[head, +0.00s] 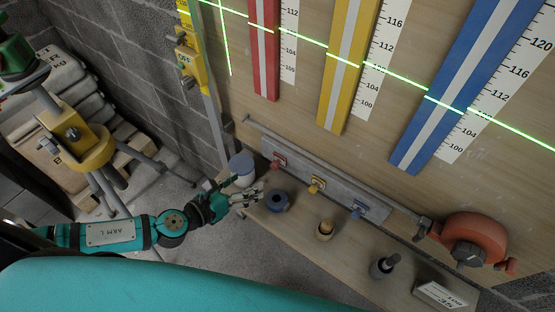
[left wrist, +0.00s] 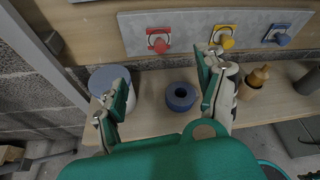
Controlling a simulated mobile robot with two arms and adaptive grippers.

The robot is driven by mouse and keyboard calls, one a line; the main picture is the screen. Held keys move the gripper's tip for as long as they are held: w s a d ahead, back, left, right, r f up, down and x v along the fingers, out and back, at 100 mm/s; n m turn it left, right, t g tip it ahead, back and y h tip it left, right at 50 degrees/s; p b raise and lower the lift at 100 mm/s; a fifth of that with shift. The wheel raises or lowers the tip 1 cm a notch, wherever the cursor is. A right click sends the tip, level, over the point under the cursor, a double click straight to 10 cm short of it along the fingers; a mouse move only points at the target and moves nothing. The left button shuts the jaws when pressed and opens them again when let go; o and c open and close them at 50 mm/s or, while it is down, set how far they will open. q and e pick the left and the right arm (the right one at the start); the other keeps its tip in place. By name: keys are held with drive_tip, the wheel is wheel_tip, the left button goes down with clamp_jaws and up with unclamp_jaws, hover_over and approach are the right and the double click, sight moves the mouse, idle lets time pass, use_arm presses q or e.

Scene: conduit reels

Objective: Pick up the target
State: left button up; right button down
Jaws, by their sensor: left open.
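The frames do not make clear which thing is the target. A dark blue ring-shaped roll (head: 277,201) lies flat on the wooden shelf. In the left wrist view the roll (left wrist: 181,97) shows between my spread fingers, nearer the right one. My left gripper (head: 253,194) is open and empty, just left of the roll in the head view. In the left wrist view the gripper (left wrist: 163,78) has one finger in front of a white cylinder with a blue-grey lid (left wrist: 104,78). My right gripper is not in view.
Red (head: 278,161), yellow (head: 317,184) and blue (head: 359,209) knobs sit on a metal plate behind the shelf (head: 300,245). A tan bottle (head: 325,231), a dark bottle (head: 384,265) and a white label block (head: 440,294) stand to the right. A red reel (head: 475,238) hangs at right.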

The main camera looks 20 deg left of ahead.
sight(274, 167)
use_arm(q)
drive_tip(key=x, duration=0.6)
drive_tip(key=shift+w+d, duration=0.15)
drive_tip(key=shift+w, duration=0.1)
drive_tip(key=shift+w+d+f, duration=0.2)
drive_tip(key=shift+w, duration=0.15)
drive_tip(key=p+x, duration=0.1)
drive_tip(key=x, duration=0.4)
drive_tip(key=shift+d+r, duration=0.15)
drive_tip(key=shift+r, duration=0.05)
drive_tip(key=shift+s, duration=0.1)
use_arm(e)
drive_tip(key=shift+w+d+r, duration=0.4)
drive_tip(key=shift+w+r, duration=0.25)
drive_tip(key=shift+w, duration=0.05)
use_arm(q)
drive_tip(key=shift+c, duration=0.4)
drive_tip(key=shift+r, duration=0.1)
drive_tip(key=c, duration=1.2)
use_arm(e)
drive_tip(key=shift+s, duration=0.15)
